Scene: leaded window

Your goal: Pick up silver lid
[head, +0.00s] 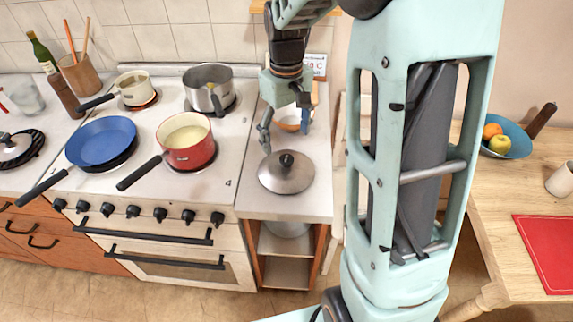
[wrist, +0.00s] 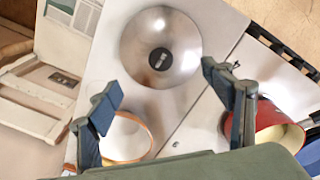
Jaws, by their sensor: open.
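The silver lid (head: 286,174) is a round, shiny dome with a black knob on top. It lies on the narrow white counter right of the stove. In the wrist view the silver lid (wrist: 160,46) is at the top middle, beyond my fingertips. My gripper (head: 283,126) hangs over the counter, just behind the lid in the head view. In the wrist view my gripper (wrist: 162,82) has its two blue-grey fingers wide apart with nothing between them. The fingers appear apart from the lid.
An orange-rimmed bowl (head: 290,118) stands behind the lid, near my gripper. Left on the stove are a red pot (head: 186,150), a blue pan (head: 101,142), a steel pot (head: 209,90) and a cream pan (head: 133,88). A wooden table (head: 500,240) is at right.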

